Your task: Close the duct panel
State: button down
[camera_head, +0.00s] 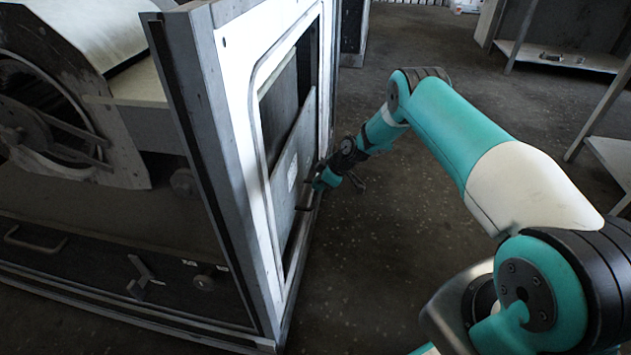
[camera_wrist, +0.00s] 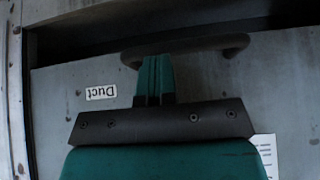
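The duct panel (camera_wrist: 285,85) is a grey metal plate with an upside-down "Duct" label (camera_wrist: 101,92) in the wrist view. In the head view the panel (camera_head: 291,172) sits in the lower part of the white-framed opening, with a dark gap above it. A dark bar handle (camera_wrist: 190,44) is fixed near its edge by the gap. My teal gripper (camera_wrist: 155,70) has its fingers close together, with the tips at the handle's bar; I cannot tell whether they touch it. In the head view my gripper (camera_head: 318,180) is small and right in front of the panel.
The blower housing (camera_head: 215,150) fills the left, its lower front carrying another handle (camera_head: 35,240) and a lever (camera_head: 140,278). Metal shelving (camera_head: 560,57) stands at the upper right. The dark floor (camera_head: 385,270) right of the housing is clear.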

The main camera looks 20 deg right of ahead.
notch_tip(320, 180, down, 7)
jog(key=b, duration=0.3)
jog(key=shift+r+b, duration=0.2)
jog(key=shift+b, duration=0.15)
